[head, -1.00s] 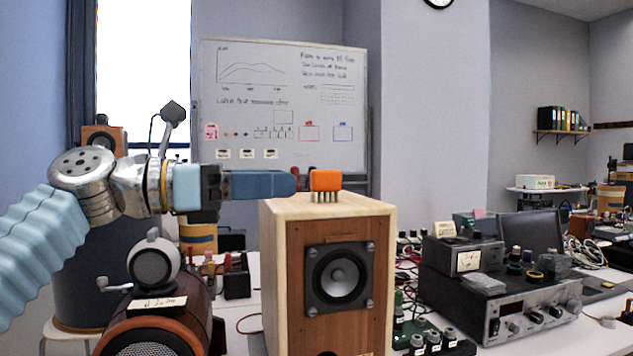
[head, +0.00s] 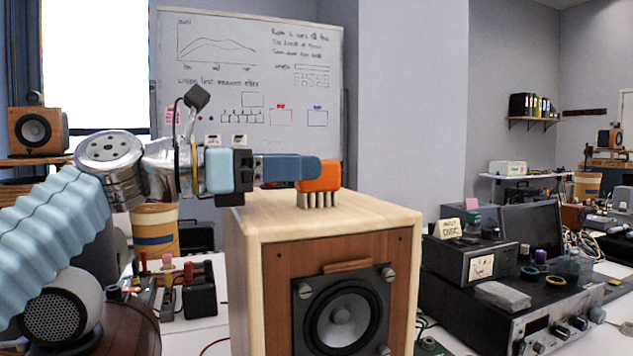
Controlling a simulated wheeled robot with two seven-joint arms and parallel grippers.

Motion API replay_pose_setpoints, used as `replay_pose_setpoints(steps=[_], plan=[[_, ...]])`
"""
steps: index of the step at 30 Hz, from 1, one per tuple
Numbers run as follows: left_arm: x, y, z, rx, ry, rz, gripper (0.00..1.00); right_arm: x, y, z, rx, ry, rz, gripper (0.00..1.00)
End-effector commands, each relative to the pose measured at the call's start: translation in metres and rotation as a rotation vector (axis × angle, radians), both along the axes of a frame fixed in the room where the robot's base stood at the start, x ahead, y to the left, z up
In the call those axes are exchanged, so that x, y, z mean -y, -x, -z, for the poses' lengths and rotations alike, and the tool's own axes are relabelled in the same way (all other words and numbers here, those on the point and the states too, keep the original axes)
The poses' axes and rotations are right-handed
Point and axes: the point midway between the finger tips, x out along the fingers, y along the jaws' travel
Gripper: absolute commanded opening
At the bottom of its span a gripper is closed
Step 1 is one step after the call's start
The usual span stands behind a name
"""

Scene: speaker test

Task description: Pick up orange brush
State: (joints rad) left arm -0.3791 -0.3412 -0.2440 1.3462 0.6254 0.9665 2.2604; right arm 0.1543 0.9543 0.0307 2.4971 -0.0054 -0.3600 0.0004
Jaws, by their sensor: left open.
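The orange brush (head: 320,178) stands bristles down on top of the wooden speaker (head: 330,214), in the middle of the head view. Its orange block is on top and grey bristles show below. My left gripper (head: 308,171) comes in from the left just above the speaker top. Its blue fingers are open and reach the left side of the brush, and the near finger overlaps part of the block. The far finger is mostly hidden. I cannot tell whether the fingers touch the brush. My right gripper is not in view.
A meter box (head: 470,258) and a knobbed instrument (head: 520,300) stand on the table at right. A round grey speaker (head: 62,308) is at lower left. A whiteboard (head: 250,80) stands behind.

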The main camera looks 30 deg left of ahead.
Motion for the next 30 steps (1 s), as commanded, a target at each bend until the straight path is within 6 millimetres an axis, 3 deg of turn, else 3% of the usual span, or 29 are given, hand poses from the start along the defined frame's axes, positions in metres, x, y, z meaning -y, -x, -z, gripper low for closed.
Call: replay_pose_setpoints(steps=[13, 22, 23, 30], plan=[[0.039, -0.039, 0.008, -0.002, -0.001, 0.002, 0.64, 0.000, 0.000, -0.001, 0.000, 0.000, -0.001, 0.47], [0.044, -0.045, 0.008, 0.001, 0.001, 0.000, 0.64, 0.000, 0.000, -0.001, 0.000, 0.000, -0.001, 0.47], [0.044, -0.045, 0.008, 0.001, 0.001, 0.000, 0.62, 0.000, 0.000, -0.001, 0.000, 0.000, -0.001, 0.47], [0.043, -0.045, 0.008, 0.000, 0.000, 0.000, 0.26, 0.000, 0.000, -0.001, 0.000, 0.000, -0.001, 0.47]])
